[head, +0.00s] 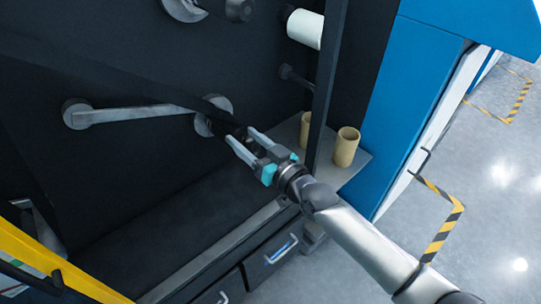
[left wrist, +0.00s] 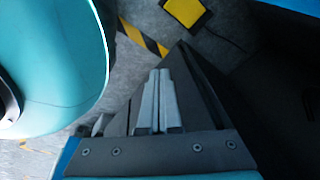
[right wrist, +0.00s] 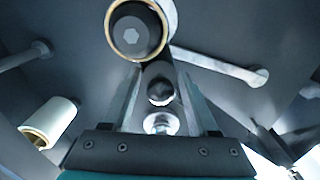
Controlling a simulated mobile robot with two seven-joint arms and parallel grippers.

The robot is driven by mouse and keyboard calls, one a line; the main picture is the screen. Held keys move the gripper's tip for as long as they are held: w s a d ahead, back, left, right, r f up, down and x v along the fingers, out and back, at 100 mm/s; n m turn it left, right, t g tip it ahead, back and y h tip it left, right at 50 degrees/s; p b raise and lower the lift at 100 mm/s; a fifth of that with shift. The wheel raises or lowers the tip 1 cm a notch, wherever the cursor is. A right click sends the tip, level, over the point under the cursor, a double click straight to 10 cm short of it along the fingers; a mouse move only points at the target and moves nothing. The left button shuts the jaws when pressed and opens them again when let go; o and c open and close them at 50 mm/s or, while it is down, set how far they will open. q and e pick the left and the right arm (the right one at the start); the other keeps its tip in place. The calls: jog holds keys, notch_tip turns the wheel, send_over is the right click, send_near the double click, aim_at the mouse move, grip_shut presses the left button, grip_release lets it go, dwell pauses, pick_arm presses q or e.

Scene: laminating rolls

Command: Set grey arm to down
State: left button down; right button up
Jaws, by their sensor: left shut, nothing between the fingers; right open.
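The grey arm (head: 140,114) is a metal lever on the dark panel, lying nearly level in the head view. A round hub shows at each end. In the right wrist view a grey bar (right wrist: 225,65) runs to the right behind the fingers. My right gripper (head: 240,142) is open at the lever's right end, its fingers on either side of a dark round knob (right wrist: 160,85). I cannot tell whether they touch it. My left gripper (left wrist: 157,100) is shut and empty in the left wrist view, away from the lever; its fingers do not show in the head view.
A white roll (head: 305,28) sits on the panel above right. Drawers (head: 270,255) are below. A yellow rail (head: 70,275) crosses the lower left. Blue machine housing (head: 405,95) stands right.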

pick_arm(q)
jog(key=s+r+p, duration=0.1)
jog(key=s+d+r+p, duration=0.1)
jog(key=s, duration=0.1)
jog(key=shift+r+g+p, duration=0.1)
jog(key=shift+g+p, duration=0.2)
jog(key=shift+p, duration=0.1)
pick_arm(e)
jog(key=v, duration=1.4)
pick_arm(q)
jog(key=shift+d, duration=0.2)
